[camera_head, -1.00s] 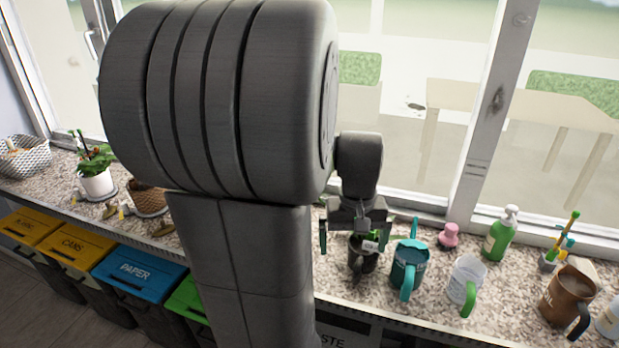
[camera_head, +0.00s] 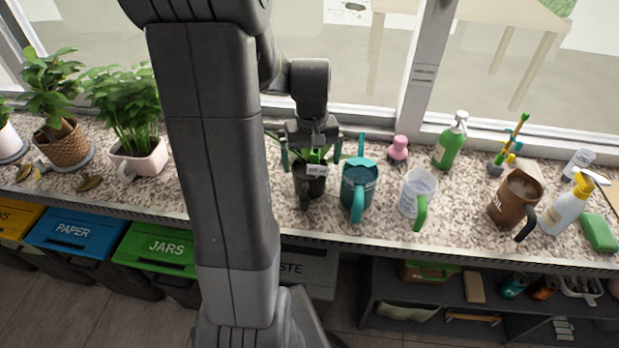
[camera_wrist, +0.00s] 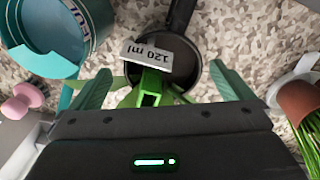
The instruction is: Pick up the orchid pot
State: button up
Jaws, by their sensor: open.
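A dark pot with a handle, which I take to be the orchid pot (camera_head: 309,188), stands on the speckled counter, with green leaves and a small "120 ml" tag. In the wrist view the dark pot (camera_wrist: 172,62) lies beyond and between my fingers, its handle pointing to the top. The tag and leaves partly cover its opening. My gripper (camera_head: 311,156) is above the pot, pointing down, with one finger to each side; it is open and empty. My gripper (camera_wrist: 160,85) shows no contact with the pot walls. No flower is visible.
A teal mug (camera_head: 357,190) stands close to the right of the pot, with a clear cup (camera_head: 417,190) beyond. A pink object (camera_head: 398,149) and green bottle (camera_head: 450,145) are behind. Leafy plants (camera_head: 125,100) stand left of my arm. The window is behind; the counter edge is in front.

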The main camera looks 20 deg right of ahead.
aim_at(310, 166)
jog(key=f, duration=0.5)
jog(key=shift+w+a+f, duration=0.1)
jog(key=shift+w, duration=0.15)
jog(key=c, duration=1.3)
